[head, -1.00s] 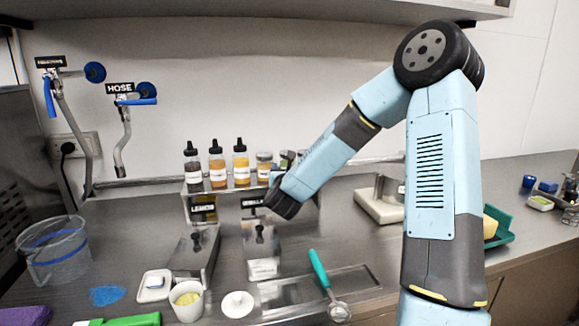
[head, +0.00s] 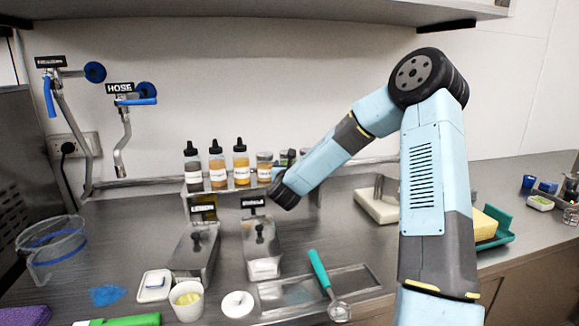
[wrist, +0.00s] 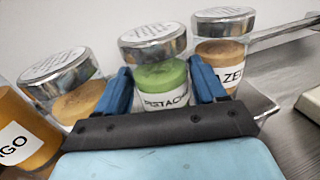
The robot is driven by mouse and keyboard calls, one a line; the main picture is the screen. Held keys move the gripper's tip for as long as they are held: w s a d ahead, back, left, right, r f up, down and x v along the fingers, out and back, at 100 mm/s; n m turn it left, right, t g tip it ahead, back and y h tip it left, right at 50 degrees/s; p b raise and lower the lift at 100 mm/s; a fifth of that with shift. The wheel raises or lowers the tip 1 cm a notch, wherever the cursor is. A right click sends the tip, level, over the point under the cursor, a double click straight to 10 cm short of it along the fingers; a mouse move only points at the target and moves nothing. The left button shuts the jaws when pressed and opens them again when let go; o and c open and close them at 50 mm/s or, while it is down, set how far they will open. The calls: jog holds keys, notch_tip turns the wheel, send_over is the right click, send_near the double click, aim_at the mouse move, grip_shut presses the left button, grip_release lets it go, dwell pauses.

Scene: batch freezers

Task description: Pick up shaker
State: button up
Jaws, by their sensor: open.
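Several shakers with silver lids stand in a row in the wrist view. The one labelled pistachio (wrist: 163,82), with green contents, is in the middle. A brown shaker (wrist: 222,50) with a partly hidden label is to its right, and another brown one (wrist: 80,100) is to its left. My gripper (wrist: 163,78) is open, with one blue finger on each side of the pistachio shaker. I cannot tell whether the fingers touch it.
Dark-capped sauce bottles (head: 217,168) stand left of the shakers on the shelf (head: 186,187). Lidded metal containers (head: 195,250) are in front. A teal-handled scoop (head: 320,270) lies nearer. An overhead shelf (head: 300,12) spans the top.

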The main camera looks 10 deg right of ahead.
jog(key=c, duration=0.7)
jog(key=shift+r, duration=0.15)
jog(key=shift+r, duration=0.25)
notch_tip(320, 180, up, 2)
jog(key=shift+r, duration=0.25)
jog(key=s+r, duration=0.9)
jog(key=s, duration=0.5)
jog(key=shift+r, duration=0.35)
